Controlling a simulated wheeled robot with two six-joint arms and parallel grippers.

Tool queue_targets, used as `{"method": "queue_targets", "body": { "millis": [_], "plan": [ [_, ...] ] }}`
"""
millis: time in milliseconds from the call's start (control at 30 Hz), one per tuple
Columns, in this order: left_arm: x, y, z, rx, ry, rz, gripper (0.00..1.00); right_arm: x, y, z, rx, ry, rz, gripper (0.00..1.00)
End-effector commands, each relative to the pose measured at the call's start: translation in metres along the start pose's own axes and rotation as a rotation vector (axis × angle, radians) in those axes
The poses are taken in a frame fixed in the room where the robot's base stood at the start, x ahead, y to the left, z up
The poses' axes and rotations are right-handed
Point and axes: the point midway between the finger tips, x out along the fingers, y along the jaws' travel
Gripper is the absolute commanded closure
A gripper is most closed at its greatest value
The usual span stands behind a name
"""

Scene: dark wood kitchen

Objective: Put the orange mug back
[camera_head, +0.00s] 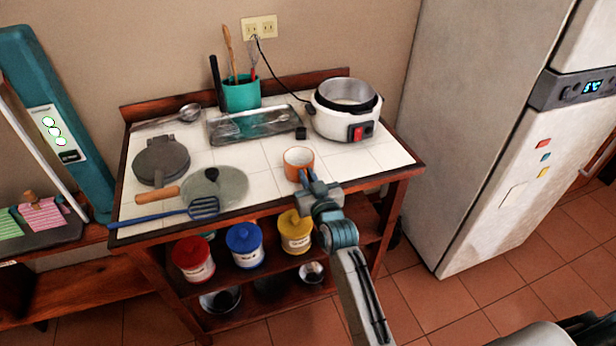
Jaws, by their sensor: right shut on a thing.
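The orange mug (298,162) is upright at the front right of the white tiled counter (258,163), with its pale inside facing up. My right gripper (305,182) comes from the front and is shut on the mug's near side. The fingertips are small and partly hidden by the gripper body. I cannot tell whether the mug's base touches the tiles. My left gripper is not in view.
A rice cooker (345,108) stands behind the mug, and a metal tray (256,124) lies behind left. A glass lid (215,187) and blue spatula (190,210) lie left. Canisters, including a yellow one (296,232), stand on the shelf below. Tiles right of the mug are clear.

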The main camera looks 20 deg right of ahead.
Motion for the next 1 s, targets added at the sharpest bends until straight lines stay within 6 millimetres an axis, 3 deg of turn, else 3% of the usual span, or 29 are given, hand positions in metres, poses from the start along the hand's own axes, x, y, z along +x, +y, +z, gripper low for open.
{"method": "queue_targets", "body": {
  "millis": [33, 67, 167, 567, 1000],
  "plan": [
    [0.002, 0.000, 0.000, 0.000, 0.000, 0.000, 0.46, 0.000, 0.000, 0.002, 0.000, 0.001, 0.000, 1.00],
    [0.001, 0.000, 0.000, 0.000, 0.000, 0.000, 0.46, 0.000, 0.000, 0.002, 0.000, -0.001, 0.000, 0.86],
    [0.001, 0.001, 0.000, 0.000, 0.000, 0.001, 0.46, 0.000, 0.000, 0.002, 0.000, -0.001, 0.000, 0.68],
    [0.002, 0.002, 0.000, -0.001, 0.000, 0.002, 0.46, -0.007, 0.000, 0.001, 0.001, 0.000, 0.000, 0.68],
    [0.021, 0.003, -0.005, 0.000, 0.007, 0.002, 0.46, -0.094, 0.000, 0.001, 0.001, -0.001, 0.000, 0.68]
  ]
}}
